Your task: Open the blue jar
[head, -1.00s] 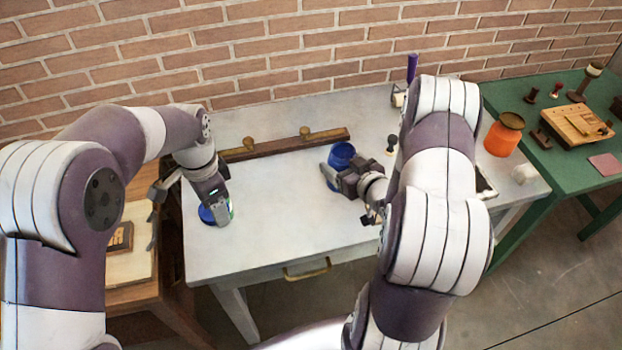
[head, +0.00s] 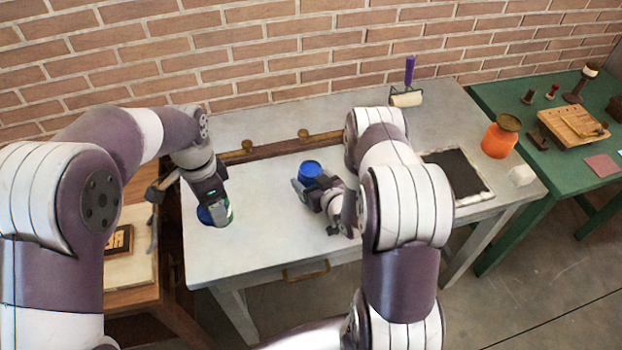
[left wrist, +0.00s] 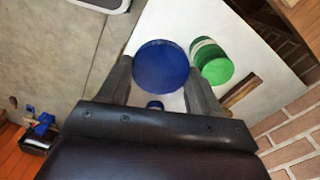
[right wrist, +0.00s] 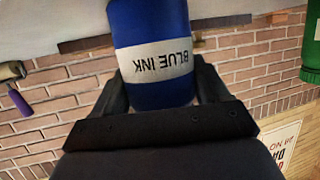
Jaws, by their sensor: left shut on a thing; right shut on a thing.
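The blue jar (head: 311,170) is upright over the middle of the grey table, its white label reading BLUE INK in the right wrist view (right wrist: 155,62). My right gripper (head: 313,187) is shut around its side; I cannot tell whether the jar touches the table. My left gripper (head: 211,203) is at the table's left side, shut on a round blue piece (left wrist: 162,66) that looks like a lid, apart from the jar. It shows partly in the head view (head: 205,215). The jar's top is too small to tell whether it is open.
A green jar (left wrist: 211,62) stands close beside the left gripper. A wooden rail (head: 280,147) with knobs runs behind. A purple-handled roller (head: 407,92), black slab (head: 453,174) and orange jar (head: 501,137) are to the right. The front middle of the table is clear.

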